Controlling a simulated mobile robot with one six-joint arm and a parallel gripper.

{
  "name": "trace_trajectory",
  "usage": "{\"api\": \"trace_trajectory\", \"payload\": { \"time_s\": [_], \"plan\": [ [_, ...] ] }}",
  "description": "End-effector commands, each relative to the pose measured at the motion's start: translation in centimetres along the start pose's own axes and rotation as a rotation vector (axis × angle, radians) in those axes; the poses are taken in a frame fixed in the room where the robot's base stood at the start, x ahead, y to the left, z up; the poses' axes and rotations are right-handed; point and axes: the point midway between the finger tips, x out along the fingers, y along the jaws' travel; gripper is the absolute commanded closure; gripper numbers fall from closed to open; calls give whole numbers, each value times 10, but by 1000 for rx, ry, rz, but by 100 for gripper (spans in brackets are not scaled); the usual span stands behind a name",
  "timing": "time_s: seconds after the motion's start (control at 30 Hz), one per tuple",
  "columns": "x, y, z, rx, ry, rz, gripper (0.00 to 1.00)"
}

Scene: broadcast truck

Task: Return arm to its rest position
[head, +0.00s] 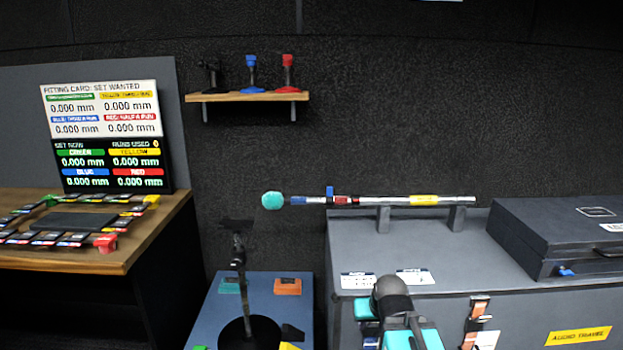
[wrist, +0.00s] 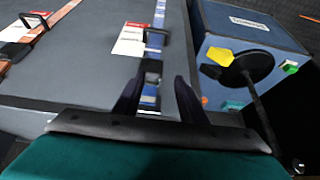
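My arm, grey and teal, rises at the bottom of the head view, in front of the large grey case (head: 450,260). My gripper (wrist: 153,85) shows in the wrist view, with two dark fingers spread apart. It looks open. A blue-and-white strap with a dark latch (wrist: 152,68) lies in line with the gap between the fingers, on the case. I cannot tell how close the fingers are to it. The fingertips are hidden in the head view.
A boom pole (head: 400,201) with a teal tip lies on stands across the case. A black case (head: 555,235) sits at right. A blue box (head: 215,305) with a dark stand (head: 239,265) is left.

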Motion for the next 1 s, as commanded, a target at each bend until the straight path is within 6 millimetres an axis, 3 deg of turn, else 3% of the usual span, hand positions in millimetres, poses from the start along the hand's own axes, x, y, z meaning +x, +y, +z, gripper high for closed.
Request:
{"api": "trace_trajectory", "payload": {
  "time_s": [0.47,1.0],
  "plan": [
    [62,0,84,0,-191,0,62],
    [114,0,207,0,-430,0,62]
  ]
}}
